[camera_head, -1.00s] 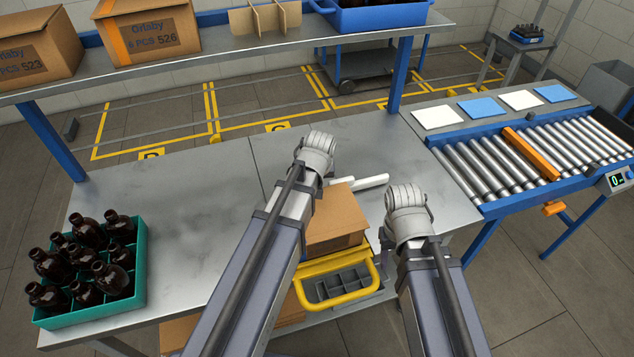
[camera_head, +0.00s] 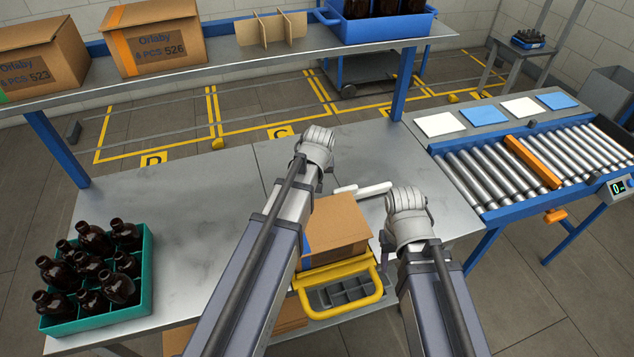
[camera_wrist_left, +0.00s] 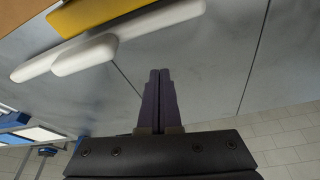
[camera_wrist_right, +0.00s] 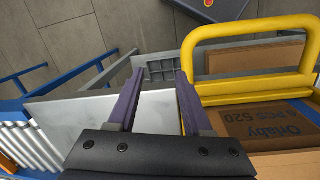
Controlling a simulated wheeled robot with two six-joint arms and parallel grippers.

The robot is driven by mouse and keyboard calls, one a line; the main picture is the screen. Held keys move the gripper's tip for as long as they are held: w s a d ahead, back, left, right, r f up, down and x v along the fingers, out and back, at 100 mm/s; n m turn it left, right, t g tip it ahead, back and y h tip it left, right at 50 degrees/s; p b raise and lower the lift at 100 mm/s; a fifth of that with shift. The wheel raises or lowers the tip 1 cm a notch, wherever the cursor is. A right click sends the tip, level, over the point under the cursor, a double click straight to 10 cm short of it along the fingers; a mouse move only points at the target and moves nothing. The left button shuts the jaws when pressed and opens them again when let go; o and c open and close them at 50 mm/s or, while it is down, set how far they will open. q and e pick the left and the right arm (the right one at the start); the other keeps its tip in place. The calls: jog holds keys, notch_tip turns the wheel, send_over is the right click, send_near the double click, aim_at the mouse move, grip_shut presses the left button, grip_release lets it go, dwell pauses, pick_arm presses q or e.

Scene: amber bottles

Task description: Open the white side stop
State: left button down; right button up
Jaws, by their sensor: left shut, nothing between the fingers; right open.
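Two white rounded bars lie beside a carton (camera_head: 335,232); a longer bar (camera_head: 375,188) shows partly in the head view. The left wrist view shows the long bar (camera_wrist_left: 160,20) and a shorter one (camera_wrist_left: 85,57) against it, next to a yellow part (camera_wrist_left: 100,12). I cannot tell which is the side stop. My left gripper (camera_wrist_left: 160,72) is shut and empty, pointing over bare metal table, apart from both bars. My right gripper (camera_wrist_right: 158,70) is open and empty, near the yellow frame (camera_wrist_right: 190,65).
A green crate (camera_head: 147,275) of amber bottles stands on the table's left. A roller conveyor (camera_head: 480,170) with an orange bar (camera_head: 530,160) is at right. A shelf (camera_head: 225,55) with cartons crosses behind. The table (camera_head: 200,200) between crate and left arm is clear.

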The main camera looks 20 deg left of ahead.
pick_arm(q)
jog(key=p+v, duration=0.6)
jog(key=v, duration=0.2)
jog(key=shift+d+r, duration=0.15)
jog(key=shift+d, duration=0.3)
pick_arm(e)
notch_tip(320, 180, up, 8)
jog(key=shift+s+d+f, duration=0.1)
jog(key=shift+f, duration=0.05)
pick_arm(q)
jog(key=shift+d, duration=0.1)
pick_arm(e)
jog(key=shift+d, duration=0.1)
